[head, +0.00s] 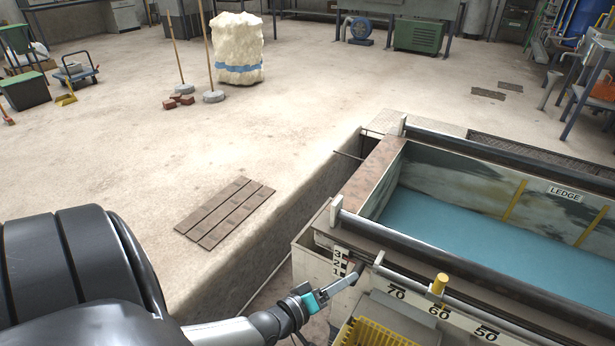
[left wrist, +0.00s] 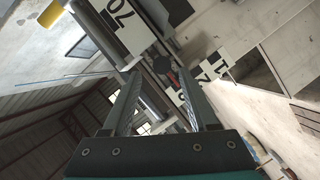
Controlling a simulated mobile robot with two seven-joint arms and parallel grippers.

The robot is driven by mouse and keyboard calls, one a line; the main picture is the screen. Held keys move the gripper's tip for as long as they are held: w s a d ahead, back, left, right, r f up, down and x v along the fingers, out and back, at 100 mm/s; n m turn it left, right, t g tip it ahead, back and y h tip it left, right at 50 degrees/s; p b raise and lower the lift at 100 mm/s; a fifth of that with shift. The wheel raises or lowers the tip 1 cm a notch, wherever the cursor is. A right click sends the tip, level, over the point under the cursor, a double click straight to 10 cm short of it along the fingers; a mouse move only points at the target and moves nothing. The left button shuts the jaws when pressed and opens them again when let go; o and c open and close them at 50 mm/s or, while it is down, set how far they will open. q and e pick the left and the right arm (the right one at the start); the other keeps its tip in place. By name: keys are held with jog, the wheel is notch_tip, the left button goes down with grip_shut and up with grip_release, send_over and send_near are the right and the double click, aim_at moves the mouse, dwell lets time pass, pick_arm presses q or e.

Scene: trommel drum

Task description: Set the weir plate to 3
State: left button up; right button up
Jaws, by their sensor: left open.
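A white number scale reading 3, 2, 1 from top to bottom (head: 338,261) is on the near left corner of the tank. A short dark bar (head: 354,269) sticks out just right of the 1; I cannot tell for sure whether it belongs to the weir plate. My left gripper (head: 345,282) reaches in from the left, with its fingertips just below and beside this bar. In the left wrist view the gripper (left wrist: 158,80) is open, with a dark round-ended part (left wrist: 160,64) between or beyond its fingertips; contact is unclear. The scale (left wrist: 207,70) shows tilted there. My right gripper is out of view.
The tank (head: 470,209) holds blue-green water, with a LEDGE label inside. A yellow basket (head: 376,335) stands below. A floor pit runs along the tank's left side.

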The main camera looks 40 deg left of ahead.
pick_arm(q)
jog(key=p+v, duration=0.3)
jog(key=v, duration=0.7)
jog(key=shift+s, duration=0.3)
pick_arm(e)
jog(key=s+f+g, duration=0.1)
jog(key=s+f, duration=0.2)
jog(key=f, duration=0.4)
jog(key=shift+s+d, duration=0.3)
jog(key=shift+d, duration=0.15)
pick_arm(q)
jog(key=shift+r, duration=0.15)
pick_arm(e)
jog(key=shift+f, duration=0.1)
